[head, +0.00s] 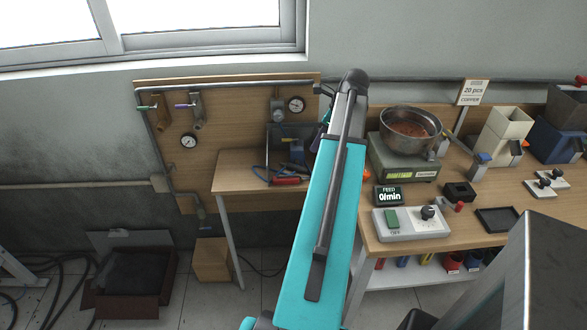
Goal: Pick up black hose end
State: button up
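My teal arm reaches up across the middle of the head view and bends at a dark joint near the top. My gripper is not visible; the arm hides what lies behind it. A black hose (63,262) lies in loops on the floor at the far left, but I cannot make out an end of it. A thin black line (262,270) runs along the floor under the small wooden table (233,175). Dark and blue items with a red-handled tool (287,180) lie on that table, too small to tell whether a hose end is among them.
A wooden panel (225,140) with pipes, valves and gauges stands behind the small table. An open dark box (130,307) and a cardboard box (213,262) are on the floor.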

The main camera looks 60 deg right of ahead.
jog(key=p, duration=0.1)
send_over(302, 168)
jog(key=s, duration=0.2)
jog(key=shift+s+d+f, duration=0.1)
jog(key=shift+f, duration=1.8)
jog(key=shift+s+d+f, duration=0.1)
jog(key=shift+f, duration=1.8)
jog(key=shift+f, duration=0.1)
jog(key=shift+p+x, duration=0.8)
jog(key=shift+x, duration=1.7)
grip_shut()
